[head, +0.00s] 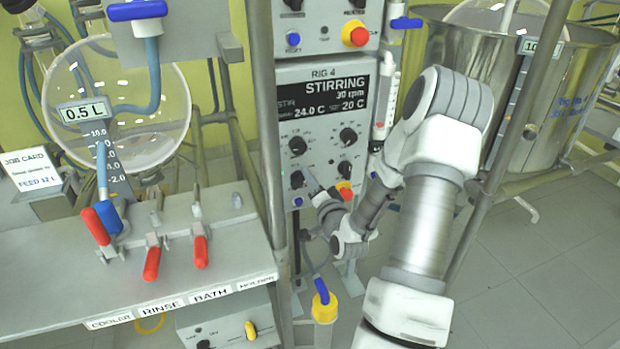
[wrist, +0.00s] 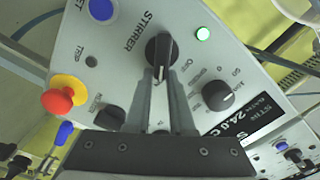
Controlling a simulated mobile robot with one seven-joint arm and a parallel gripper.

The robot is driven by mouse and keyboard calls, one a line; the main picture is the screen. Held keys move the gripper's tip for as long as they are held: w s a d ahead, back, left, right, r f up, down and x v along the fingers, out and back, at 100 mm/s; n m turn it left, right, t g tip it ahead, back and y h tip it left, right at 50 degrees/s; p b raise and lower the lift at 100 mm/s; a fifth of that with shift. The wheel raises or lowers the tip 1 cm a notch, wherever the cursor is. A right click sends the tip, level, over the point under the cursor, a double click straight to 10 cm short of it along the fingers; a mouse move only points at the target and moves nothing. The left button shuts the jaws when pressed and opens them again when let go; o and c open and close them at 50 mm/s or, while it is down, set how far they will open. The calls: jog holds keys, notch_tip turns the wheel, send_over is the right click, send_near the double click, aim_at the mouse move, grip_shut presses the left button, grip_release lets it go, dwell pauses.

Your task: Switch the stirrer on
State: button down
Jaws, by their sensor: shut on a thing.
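The black STIRRER knob (wrist: 158,50) is on the grey control panel, and its pointer runs along the fingers in the wrist view. My gripper (wrist: 160,85) is shut on this knob, with the fingertips covering its lower part. In the head view my gripper (head: 310,182) reaches the lower left knob (head: 297,180) of the RIG 4 panel (head: 322,80). The display (head: 322,97) reads STIRRING, 30 rpm, 24.0 C and 20 C.
A red stop button on a yellow collar (wrist: 57,101) and a blue button (wrist: 101,9) sit near the knob. Other black knobs (wrist: 219,96) are close by. A bench with red-handled valves (head: 151,263) stands left, a steel vessel (head: 555,110) right.

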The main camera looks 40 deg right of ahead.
jog(key=shift+a+f, duration=0.3)
jog(key=c, duration=0.9)
grip_release()
jog(key=shift+o, duration=0.6)
jog(key=shift+d+r, duration=0.1)
jog(key=p+v, duration=0.9)
jog(key=v, duration=0.8)
jog(key=shift+s+p, duration=0.2)
jog(key=shift+p, duration=0.1)
